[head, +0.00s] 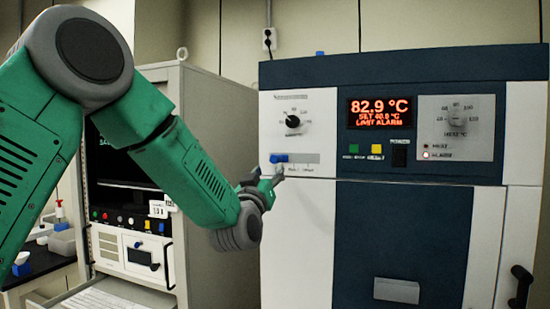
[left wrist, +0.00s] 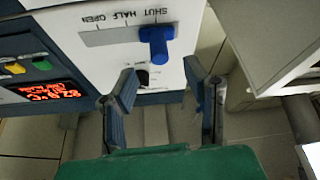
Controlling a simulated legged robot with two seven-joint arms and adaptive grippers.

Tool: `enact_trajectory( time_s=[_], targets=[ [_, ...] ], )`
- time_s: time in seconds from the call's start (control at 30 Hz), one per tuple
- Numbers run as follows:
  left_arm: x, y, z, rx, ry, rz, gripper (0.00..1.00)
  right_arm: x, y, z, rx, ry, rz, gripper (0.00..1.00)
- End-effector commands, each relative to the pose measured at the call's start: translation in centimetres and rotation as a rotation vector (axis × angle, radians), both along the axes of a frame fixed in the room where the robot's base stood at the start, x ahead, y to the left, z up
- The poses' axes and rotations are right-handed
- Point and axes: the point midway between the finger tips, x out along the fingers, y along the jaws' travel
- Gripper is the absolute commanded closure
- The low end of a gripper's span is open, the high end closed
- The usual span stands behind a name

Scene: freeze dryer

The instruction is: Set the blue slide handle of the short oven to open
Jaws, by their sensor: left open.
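The short oven (head: 400,220) has a white and dark blue front. Its blue slide handle (head: 278,158) sits at the left end of a grey slide strip in the head view. In the left wrist view the blue handle (left wrist: 156,42) is at the SHUT end of the strip, away from the OPEN label. My left gripper (head: 266,183) is just below the handle in the head view. In the left wrist view its two fingers (left wrist: 161,84) are open and empty, with the handle beyond their tips and apparently apart from them. My right gripper is not in view.
A black dial (head: 292,121) is above the strip. A red display (head: 381,113) reads 82.9 °C, with green and yellow buttons below it. A grey cabinet (head: 215,125) stands to the left behind my arm.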

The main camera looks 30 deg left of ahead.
Motion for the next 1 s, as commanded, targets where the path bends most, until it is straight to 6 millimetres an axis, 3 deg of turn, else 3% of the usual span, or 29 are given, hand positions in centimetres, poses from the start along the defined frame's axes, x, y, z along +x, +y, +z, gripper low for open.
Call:
enact_trajectory(
  time_s=[0.1, 0.3, 0.73, 0.77, 0.87, 1.0],
  targets=[
    [2.2, 0.7, 1.1, 0.000, -0.001, 0.001, 0.59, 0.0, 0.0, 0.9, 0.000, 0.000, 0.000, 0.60],
    [4.7, 1.5, 2.1, -0.001, 0.001, 0.001, 0.59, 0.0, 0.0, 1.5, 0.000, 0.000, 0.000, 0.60],
    [5.7, 1.8, 2.4, 0.000, 0.002, 0.000, 0.59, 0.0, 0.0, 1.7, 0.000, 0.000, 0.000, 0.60],
    [5.7, 1.8, 2.4, 0.000, 0.002, 0.000, 0.62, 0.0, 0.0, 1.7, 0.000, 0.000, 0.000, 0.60],
    [5.7, 1.8, 2.4, 0.000, 0.002, 0.000, 0.98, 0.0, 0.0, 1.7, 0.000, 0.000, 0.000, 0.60],
    [5.7, 1.9, 2.4, -0.001, 0.001, 0.001, 1.00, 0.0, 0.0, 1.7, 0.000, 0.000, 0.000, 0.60]
  ],
)
